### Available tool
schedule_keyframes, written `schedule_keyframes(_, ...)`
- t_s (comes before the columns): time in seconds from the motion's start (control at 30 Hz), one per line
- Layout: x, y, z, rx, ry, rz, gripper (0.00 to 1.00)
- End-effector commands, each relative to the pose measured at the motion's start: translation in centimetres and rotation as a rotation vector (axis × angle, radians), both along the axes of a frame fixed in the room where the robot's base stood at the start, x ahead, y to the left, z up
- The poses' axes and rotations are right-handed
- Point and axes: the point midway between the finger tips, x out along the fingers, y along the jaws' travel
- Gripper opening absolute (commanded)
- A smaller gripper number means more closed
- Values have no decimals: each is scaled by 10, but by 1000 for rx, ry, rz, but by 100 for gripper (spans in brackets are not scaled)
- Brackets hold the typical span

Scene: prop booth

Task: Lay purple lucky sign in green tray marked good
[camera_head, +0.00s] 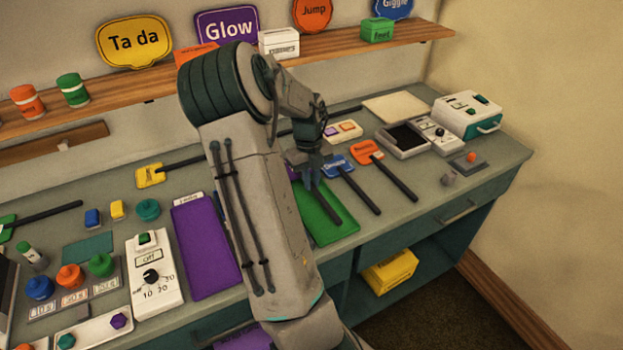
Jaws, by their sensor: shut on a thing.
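My gripper (312,184) is shut on a paddle sign with a dark handle, at the far end of the green tray. A small purple part of the sign (293,173) shows left of the gripper; my arm and gripper hide most of it, and its word cannot be read. The dark handle slants down to the right across the green tray (345,229). I cannot tell whether the sign touches the tray. The tray's left side is behind my arm and its marking is not visible.
A purple tray (208,255) lies left of my arm. A blue paddle sign (338,165) and an orange one (366,151) lie right of the gripper, handles toward the front edge. A white dial box (153,275) stands at left. A shelf (225,63) runs along the back wall.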

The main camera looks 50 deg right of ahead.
Motion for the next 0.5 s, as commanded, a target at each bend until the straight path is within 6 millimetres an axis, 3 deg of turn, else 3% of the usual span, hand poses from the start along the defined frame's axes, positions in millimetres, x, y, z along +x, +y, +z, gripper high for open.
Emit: schedule_keyframes(0.5,0,0,-14,0,-1,0,0)
